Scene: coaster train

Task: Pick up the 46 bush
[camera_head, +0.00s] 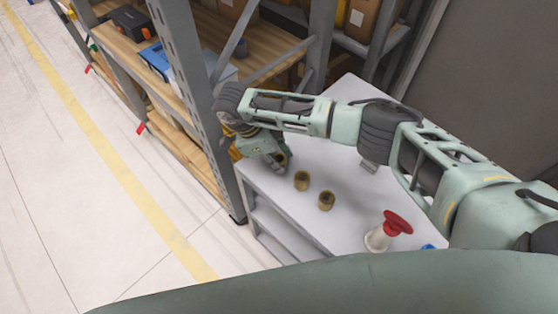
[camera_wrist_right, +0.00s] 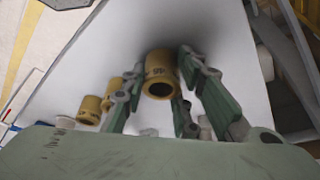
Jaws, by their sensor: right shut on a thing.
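The 46 bush (camera_wrist_right: 158,66) is a brass-coloured ring marked "46", seen in the right wrist view between the green fingers of my right gripper (camera_wrist_right: 156,80). The right gripper is shut on it. In the head view my right gripper (camera_head: 274,158) is low over the far left part of the grey table (camera_head: 350,205), and it hides the bush there. I cannot tell whether the bush touches the tabletop. My left gripper is not in view.
Two other brass bushes (camera_head: 302,181) (camera_head: 326,200) stand on the table close to the gripper. A red-topped white piece (camera_head: 397,222) and a blue item (camera_head: 428,246) are nearer. A shelf rack (camera_head: 190,80) with boxes stands left of the table.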

